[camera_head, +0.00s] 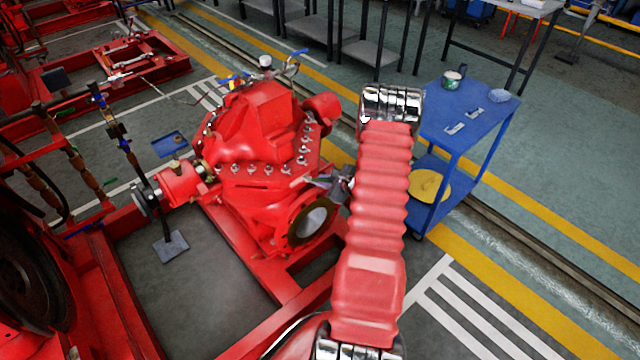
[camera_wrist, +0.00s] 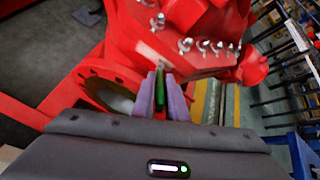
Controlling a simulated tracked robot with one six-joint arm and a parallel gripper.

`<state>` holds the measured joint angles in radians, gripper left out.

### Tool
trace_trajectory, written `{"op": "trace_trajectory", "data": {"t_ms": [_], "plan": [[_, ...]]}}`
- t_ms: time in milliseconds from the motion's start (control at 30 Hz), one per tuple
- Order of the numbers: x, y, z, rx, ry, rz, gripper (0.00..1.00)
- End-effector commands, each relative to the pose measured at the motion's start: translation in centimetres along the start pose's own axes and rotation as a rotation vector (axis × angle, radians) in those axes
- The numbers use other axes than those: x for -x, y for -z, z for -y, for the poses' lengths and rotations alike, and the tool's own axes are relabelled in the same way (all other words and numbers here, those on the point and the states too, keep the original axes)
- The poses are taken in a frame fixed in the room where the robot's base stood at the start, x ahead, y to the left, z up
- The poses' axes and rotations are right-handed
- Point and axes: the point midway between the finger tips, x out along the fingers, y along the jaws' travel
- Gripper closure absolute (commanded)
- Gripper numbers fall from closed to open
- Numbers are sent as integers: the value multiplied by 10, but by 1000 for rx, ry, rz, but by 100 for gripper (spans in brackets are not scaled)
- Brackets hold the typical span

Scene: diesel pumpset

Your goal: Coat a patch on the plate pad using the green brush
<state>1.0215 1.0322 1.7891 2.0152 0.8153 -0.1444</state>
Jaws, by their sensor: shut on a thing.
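In the wrist view the green brush (camera_wrist: 160,92) stands upright between the two greyish-purple fingers of my gripper (camera_wrist: 161,98), which is shut on it. The far end of the brush points at the red pump casing (camera_wrist: 195,60), just below its row of bolts. In the head view my gripper (camera_head: 328,185) is beside the right flank of the pump casing (camera_head: 255,130), above the round flange opening. I cannot tell whether the bristles touch the casing. No plate pad can be clearly made out, and no coated patch can be told apart.
A blue cart (camera_head: 455,125) stands to the right, with a green-and-white mug (camera_head: 452,80), a bluish lump (camera_head: 499,95) and small pale plates on top. A yellow disc (camera_head: 428,186) lies on its lower shelf. Red frame rails (camera_head: 245,260) surround the pump.

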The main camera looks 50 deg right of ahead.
Motion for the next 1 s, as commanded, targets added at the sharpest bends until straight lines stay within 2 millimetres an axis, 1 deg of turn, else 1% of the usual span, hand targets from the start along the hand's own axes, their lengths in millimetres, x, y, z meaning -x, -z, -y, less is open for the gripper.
{"op": "trace_trajectory", "data": {"t_ms": [367, 833, 1000], "plan": [[0, 1, 2, 0, 0, 0, 100], [-1, 14, 28, 0, 2, 1, 100], [-1, 16, 32, 0, 0, 1, 100]]}}
